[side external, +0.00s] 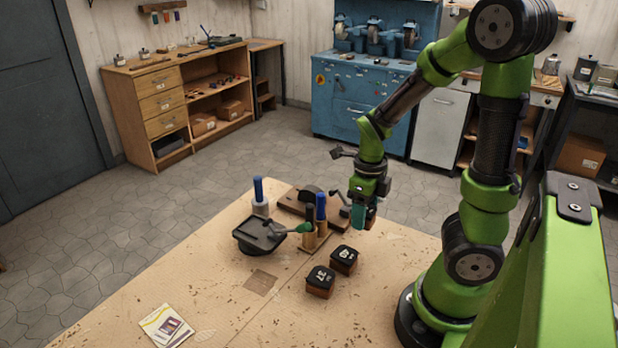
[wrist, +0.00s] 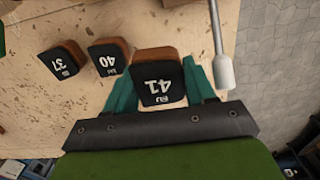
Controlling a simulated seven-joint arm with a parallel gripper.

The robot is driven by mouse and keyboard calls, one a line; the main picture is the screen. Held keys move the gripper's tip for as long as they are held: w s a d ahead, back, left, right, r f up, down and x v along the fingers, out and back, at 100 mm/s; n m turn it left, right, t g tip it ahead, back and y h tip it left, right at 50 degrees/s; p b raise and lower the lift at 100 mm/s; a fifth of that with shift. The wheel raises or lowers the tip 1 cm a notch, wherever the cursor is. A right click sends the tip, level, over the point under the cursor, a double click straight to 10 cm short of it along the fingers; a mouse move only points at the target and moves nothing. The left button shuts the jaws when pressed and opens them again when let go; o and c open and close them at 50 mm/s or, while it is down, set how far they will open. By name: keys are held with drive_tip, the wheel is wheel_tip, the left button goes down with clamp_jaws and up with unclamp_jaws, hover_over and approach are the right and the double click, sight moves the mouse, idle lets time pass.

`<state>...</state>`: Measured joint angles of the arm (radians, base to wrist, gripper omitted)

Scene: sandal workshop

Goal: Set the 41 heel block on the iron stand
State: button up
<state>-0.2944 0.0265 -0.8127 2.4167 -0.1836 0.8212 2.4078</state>
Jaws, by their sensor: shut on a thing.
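The 41 heel block (wrist: 158,80), black with a white number and a brown side, is between the teal fingers of my gripper (wrist: 160,92) in the wrist view. My gripper (side external: 363,217) is shut on it, above the table in the side view, and the fingers mostly hide the block there. A dark flat-topped piece (side external: 257,236), which looks like the iron stand, is on the table left of my gripper, apart from it. A green-handled tool (side external: 303,228) reaches over its right side.
The 37 block (side external: 320,282) and 40 block (side external: 344,260) stand on the table in front of my gripper. The table's front left holds a leaflet (side external: 167,327).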

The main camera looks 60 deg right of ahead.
wheel_tip(320, 180, up, 11)
hover_over(256, 226)
drive_tip(key=shift+f, duration=6.45)
drive_tip(key=shift+f, duration=0.15)
drive_tip(key=o, duration=1.4)
